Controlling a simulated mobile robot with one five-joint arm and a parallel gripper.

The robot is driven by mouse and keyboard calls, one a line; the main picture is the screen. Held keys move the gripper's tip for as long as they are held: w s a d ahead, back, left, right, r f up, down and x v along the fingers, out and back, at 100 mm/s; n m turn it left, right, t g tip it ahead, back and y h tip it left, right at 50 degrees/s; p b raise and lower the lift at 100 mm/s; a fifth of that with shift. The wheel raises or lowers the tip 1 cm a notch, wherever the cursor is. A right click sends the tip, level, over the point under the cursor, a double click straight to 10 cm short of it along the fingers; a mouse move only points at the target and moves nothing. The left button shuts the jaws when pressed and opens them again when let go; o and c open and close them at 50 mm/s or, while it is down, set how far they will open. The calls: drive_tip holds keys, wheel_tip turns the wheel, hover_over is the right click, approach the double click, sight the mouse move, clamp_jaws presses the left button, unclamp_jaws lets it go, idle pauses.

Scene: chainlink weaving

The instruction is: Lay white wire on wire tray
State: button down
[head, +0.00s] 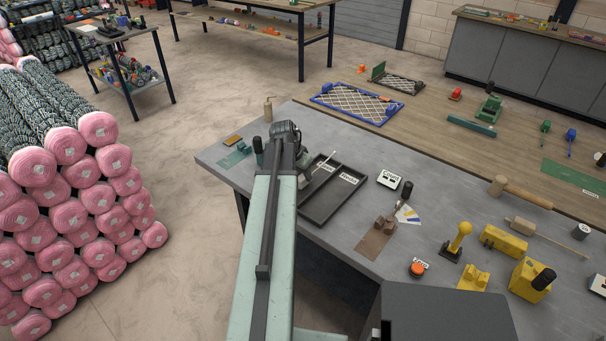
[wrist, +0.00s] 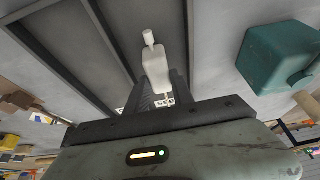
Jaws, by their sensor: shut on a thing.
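The wire tray (head: 322,213) is a dark, divided tray with white labels, on the grey table right of my arm in the head view. Its dark dividers (wrist: 103,35) cross the wrist view. A slim white piece with a knobbed end, the white wire (wrist: 155,68), sits between my gripper's fingers (wrist: 162,86). It also shows in the head view (head: 325,162), slanting up over the tray's back left part. My gripper is shut on it above the tray; its fingertips are largely hidden in the head view, and I cannot tell whether the wire touches the tray.
A teal bottle-like thing (wrist: 278,55) stands close to the right in the wrist view. A white labelled box (head: 390,179), a brown mat (head: 375,245) and yellow tools (head: 503,241) lie right of the tray. Pink rolls (head: 70,200) are stacked at left.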

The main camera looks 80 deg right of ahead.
drive_tip(key=shift+f, duration=0.2)
idle(0.3)
drive_tip(key=c, duration=1)
unclamp_jaws()
drive_tip(key=p+v, duration=0.7)
drive_tip(key=v, duration=0.1)
drive_tip(key=shift+r, duration=0.1)
drive_tip(key=shift+w, duration=0.1)
